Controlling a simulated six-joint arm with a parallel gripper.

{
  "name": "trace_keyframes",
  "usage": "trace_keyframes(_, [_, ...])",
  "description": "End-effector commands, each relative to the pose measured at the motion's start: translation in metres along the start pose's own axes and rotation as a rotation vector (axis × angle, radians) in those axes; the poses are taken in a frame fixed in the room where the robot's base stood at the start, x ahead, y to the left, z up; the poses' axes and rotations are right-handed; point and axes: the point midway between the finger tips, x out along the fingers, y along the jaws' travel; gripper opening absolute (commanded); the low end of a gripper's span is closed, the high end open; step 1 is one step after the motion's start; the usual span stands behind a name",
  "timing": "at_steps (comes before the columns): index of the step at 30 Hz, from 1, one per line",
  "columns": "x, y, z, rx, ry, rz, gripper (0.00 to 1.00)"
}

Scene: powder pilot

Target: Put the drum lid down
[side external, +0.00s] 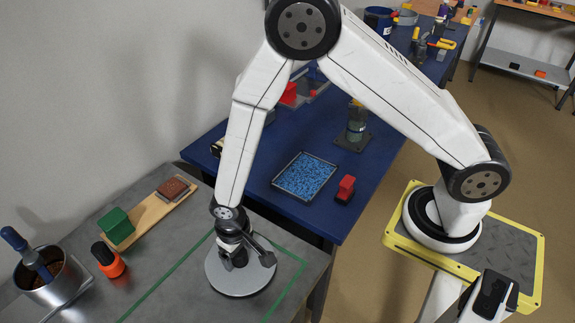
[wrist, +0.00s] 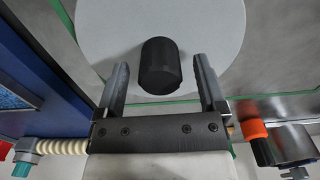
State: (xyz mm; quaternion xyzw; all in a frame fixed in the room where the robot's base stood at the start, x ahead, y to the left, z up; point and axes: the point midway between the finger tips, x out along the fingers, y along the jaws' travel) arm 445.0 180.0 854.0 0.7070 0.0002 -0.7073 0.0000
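The drum lid (side external: 240,286) is a round pale grey disc. It appears to lie flat on the grey bench, within a green outline. In the wrist view, the lid (wrist: 215,28) fills the top middle, and its black knob (wrist: 160,66) stands up from it. My gripper (side external: 248,262) is low over the lid. In the wrist view, my gripper (wrist: 160,78) has its two fingers spread, one on each side of the knob, with a visible gap on both sides. In the side view the knob is mostly hidden by the gripper.
Left on the grey bench (side external: 195,278) are a metal pot (side external: 62,285) with a blue-handled tool, an orange and black bottle (side external: 108,260), and a wooden board (side external: 150,215) with a green block (side external: 116,225) and brown brush. A blue table (side external: 255,170) holding a blue-filled tray (side external: 305,158) adjoins behind.

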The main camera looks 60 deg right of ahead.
Motion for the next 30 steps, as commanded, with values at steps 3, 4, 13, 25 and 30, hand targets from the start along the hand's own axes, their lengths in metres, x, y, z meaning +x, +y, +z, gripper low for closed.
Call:
trace_keyframes(3, [0.000, 0.000, 0.000, 0.000, 0.000, 0.000, 0.89])
trace_keyframes(4, [0.000, 0.000, 0.000, 0.000, 0.000, 0.000, 0.89])
trace_keyframes(13, [-0.004, 0.000, 0.000, 0.000, 0.000, 0.000, 0.89])
trace_keyframes(25, [-0.039, 0.000, -0.001, 0.000, 0.003, -0.001, 0.89])
trace_keyframes(30, [-0.061, 0.000, -0.001, 0.000, 0.003, -0.002, 0.89])
